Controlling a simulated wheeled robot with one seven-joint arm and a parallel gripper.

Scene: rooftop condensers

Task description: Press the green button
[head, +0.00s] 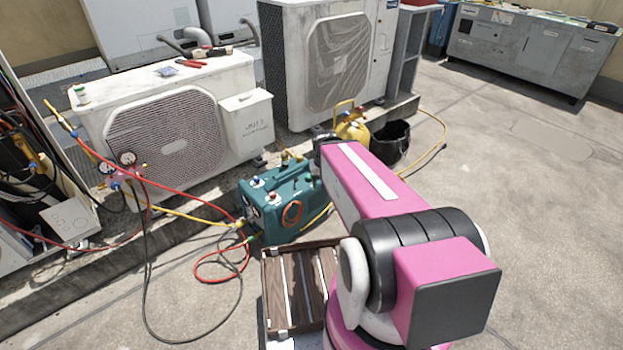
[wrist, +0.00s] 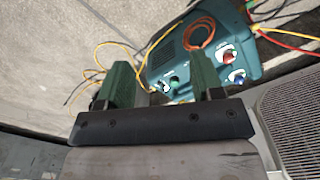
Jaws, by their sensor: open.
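A teal machine (head: 281,203) with a carry handle, gauges and small coloured knobs stands on the ground left of my arm in the head view. In the wrist view the machine (wrist: 180,55) lies beyond my fingers, turned in the picture, with an orange coil and round fittings on its face. Part of the machine's face is hidden behind the fingers. In the head view my arm hides the gripper.
Red, yellow and black hoses (head: 190,216) run from the gauges to the machine. White condensers (head: 180,125) stand behind, with a yellow cylinder (head: 352,131) and black bucket (head: 390,141). A wooden-slatted crate (head: 265,290) is at the front. Concrete at right is clear.

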